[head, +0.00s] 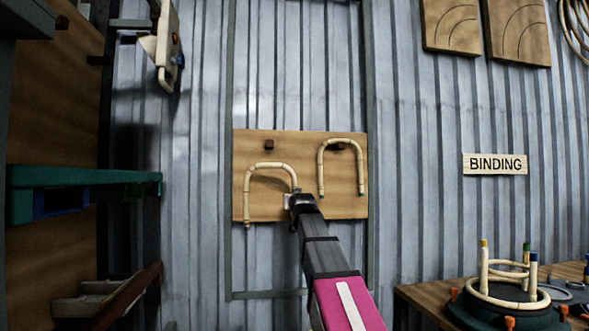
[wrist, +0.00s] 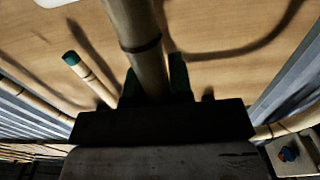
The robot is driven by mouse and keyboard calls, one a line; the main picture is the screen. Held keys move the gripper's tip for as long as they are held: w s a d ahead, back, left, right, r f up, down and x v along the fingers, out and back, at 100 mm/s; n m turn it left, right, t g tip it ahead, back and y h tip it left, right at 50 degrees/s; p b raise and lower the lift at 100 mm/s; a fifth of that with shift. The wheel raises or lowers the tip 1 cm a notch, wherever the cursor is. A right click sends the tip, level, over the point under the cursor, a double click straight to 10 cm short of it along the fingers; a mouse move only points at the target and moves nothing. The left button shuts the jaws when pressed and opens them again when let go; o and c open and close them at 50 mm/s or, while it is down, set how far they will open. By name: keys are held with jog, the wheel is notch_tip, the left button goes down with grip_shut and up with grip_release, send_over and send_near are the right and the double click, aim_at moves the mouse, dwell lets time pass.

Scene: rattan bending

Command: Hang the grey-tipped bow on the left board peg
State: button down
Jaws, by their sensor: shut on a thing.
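The bow (head: 266,166) is a pale rattan arch with its legs pointing down; the colour of its tips is not clear. My gripper (head: 297,200) is shut on its right leg, and the held pole fills the upper middle of the wrist view (wrist: 135,30). The left board peg (head: 269,145), a dark brown block, shows just above the arch in the head view, apart from it. The gap in depth between bow and board cannot be told. The wooden board (head: 300,140) is fixed to the corrugated wall.
A green-tipped bow (head: 322,170) hangs on the right board peg (head: 340,146), close right of my gripper; its green end also shows in the wrist view (wrist: 71,58). A green shelf (head: 90,177) juts out at left. A bench with a round jig (head: 500,308) stands at lower right.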

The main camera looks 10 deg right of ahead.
jog(key=r, duration=0.4)
jog(key=s+r, duration=0.1)
jog(key=r, duration=0.3)
jog(key=s+r, duration=0.1)
jog(key=r, duration=0.3)
jog(key=shift+s+r, duration=0.25)
jog(key=shift+r, duration=0.15)
jog(key=shift+w, duration=0.15)
jog(key=w+f, duration=0.1)
jog(key=w, duration=0.9)
jog(key=shift+w+f, duration=0.25)
jog(key=shift+f, duration=0.15)
jog(key=c, duration=0.9)
grip_release()
jog(key=shift+c, duration=0.2)
jog(key=shift+s, duration=0.15)
